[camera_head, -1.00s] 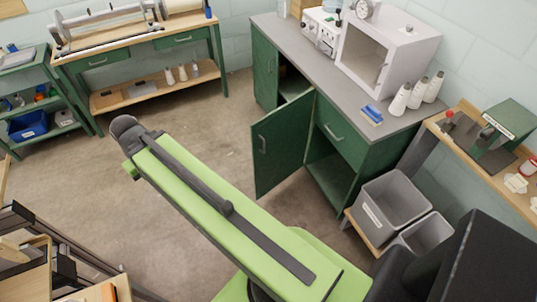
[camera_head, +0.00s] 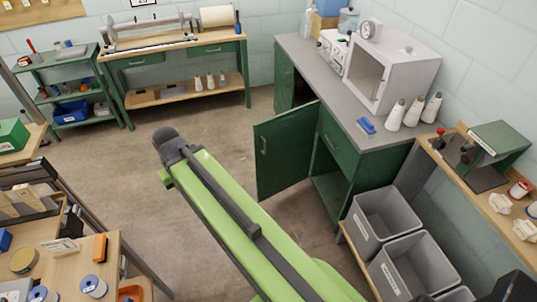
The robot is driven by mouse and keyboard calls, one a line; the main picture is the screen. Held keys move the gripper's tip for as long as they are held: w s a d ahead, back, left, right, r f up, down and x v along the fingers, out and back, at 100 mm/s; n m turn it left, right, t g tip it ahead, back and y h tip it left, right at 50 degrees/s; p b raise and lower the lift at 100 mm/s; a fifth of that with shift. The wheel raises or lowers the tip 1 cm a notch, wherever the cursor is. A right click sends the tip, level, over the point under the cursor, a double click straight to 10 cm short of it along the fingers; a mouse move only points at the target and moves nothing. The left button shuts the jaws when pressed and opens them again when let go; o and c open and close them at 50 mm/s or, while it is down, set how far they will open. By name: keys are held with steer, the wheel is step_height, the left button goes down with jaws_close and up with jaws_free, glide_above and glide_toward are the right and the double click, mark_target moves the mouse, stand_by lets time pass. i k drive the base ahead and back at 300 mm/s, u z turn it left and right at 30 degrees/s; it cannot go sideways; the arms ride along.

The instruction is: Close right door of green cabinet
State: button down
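The green cabinet (camera_head: 372,168) stands at the right wall under a grey worktop. Its right door (camera_head: 287,150) is open and stands out from the front, with its handle (camera_head: 264,146) near the free left edge. The left door (camera_head: 283,78) looks shut, and a dark opening shows between it and the open door. My green arm crosses the lower middle of the view, left of and nearer than the door, apart from it in the picture. My gripper is not visible; only a dark joint shows at the arm's far end.
Clear floor (camera_head: 210,150) lies left of the open door. Grey bins (camera_head: 383,215) stand right of the cabinet, near my arm. A workbench (camera_head: 125,65) is at the back, and a table with spools (camera_head: 60,262) is at lower left. A white oven-like box (camera_head: 390,62) sits on the worktop.

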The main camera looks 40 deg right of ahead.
mark_target(284, 143)
steer(key=z, duration=0.15)
steer(key=i, duration=0.9)
steer(key=u, duration=0.1)
